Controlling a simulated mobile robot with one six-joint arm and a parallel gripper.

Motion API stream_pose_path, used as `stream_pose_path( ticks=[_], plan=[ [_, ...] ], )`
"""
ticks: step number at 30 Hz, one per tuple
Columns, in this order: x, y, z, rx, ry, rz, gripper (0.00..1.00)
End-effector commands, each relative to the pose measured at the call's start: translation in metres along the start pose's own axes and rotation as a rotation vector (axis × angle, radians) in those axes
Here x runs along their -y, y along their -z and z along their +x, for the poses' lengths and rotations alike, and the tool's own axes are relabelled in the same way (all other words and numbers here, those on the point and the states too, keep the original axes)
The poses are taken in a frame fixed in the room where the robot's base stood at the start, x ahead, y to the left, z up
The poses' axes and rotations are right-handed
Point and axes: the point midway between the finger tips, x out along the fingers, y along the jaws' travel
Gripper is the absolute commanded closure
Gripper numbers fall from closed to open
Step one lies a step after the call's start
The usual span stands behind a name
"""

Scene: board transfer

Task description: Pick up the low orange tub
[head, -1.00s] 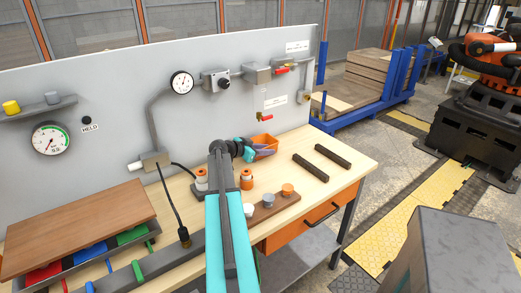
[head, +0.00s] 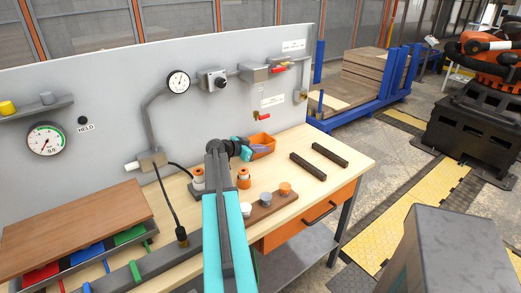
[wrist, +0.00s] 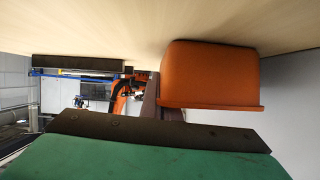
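The low orange tub (head: 264,138) stands on the workbench near the back panel, at the far end of my arm. My gripper (head: 256,149) is right at the tub, with its fingers across the near side of it. In the wrist view, which looks upside down, the tub (wrist: 210,75) rests on the pale bench top, close to a dark-edged green part at the bottom. A purplish-brown strip shows beside the tub there. The finger gap and any contact with the tub are hidden.
Two dark bars (head: 308,166) lie right of the tub. A wooden strip with several small knobs (head: 265,198) and orange-and-white pieces (head: 244,178) are nearer. The grey panel (head: 110,95) with gauges and valves rises behind. A brown board (head: 75,228) lies at left.

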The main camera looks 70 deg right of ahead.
Motion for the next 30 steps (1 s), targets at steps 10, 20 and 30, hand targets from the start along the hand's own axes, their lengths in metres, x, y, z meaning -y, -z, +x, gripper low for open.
stream_pose_path(
  ticks=[10,20,30],
  plan=[
    [-0.004,0.01,-0.004,-0.002,0.001,0.002,1.0],
    [-0.001,0.045,-0.018,-0.002,0.0,0.003,1.0],
    [-0.015,0.065,-0.027,0.0,-0.001,0.001,1.0]
  ],
)
